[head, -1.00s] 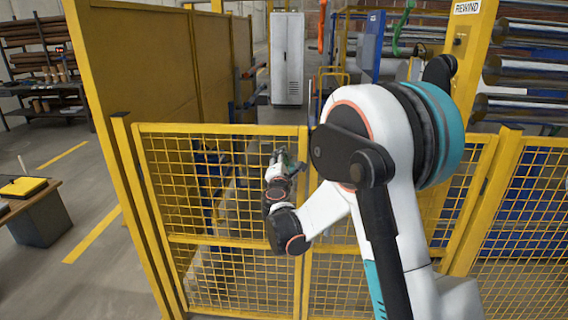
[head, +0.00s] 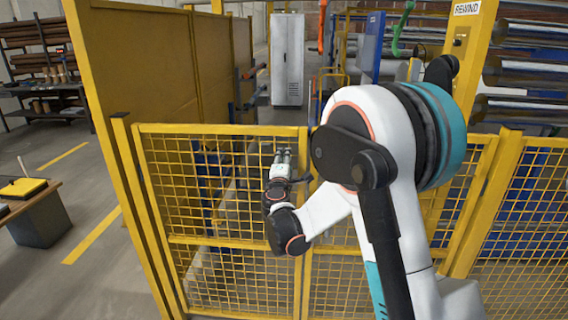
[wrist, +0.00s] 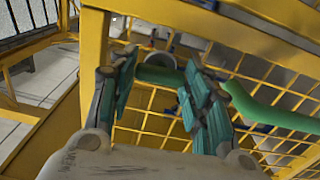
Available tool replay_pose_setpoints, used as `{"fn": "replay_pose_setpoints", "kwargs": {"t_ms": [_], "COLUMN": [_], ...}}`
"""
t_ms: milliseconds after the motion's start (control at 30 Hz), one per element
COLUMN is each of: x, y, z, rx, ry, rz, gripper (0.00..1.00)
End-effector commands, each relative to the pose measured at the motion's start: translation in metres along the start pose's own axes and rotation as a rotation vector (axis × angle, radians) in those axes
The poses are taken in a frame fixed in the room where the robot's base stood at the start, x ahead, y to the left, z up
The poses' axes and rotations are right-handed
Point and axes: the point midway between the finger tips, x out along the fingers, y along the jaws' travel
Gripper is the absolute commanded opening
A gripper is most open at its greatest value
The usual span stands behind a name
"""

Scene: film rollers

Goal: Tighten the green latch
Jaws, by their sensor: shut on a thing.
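The green latch (wrist: 160,76) is a bent green bar at the yellow mesh gate. In the wrist view it lies between my gripper's fingers and runs on to the right past the right finger. My gripper (wrist: 158,92) has teal finger pads, spread apart with the bar between them, shut on the latch. In the head view my gripper (head: 283,155) is at the gate's upper part, left of the middle post, fingers pointing up and away. The latch cannot be made out there. Its mount is partly hidden by the fingers.
The yellow mesh gate (head: 220,128) and fence panels stand right in front of my arm. A tall yellow-brown wall panel (head: 150,60) is at the left. Behind are a grey cabinet (head: 287,60), metal rollers at the right and a hanging green part (head: 402,30).

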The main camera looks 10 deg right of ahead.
Motion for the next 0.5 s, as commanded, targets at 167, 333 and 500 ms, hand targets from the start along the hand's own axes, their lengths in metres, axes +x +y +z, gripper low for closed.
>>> {"fn": "replay_pose_setpoints", "kwargs": {"t_ms": [167,333,500], "x": [-0.0001,-0.0001,-0.0001], "y": [-0.0004,-0.0004,-0.0003], "z": [0.0004,0.0004,0.0003], "rx": [0.001,0.000,0.000], "ry": [-0.001,-0.001,-0.001], "rz": [0.000,0.000,0.000], "gripper": [0.21,0.61,0.65]}}
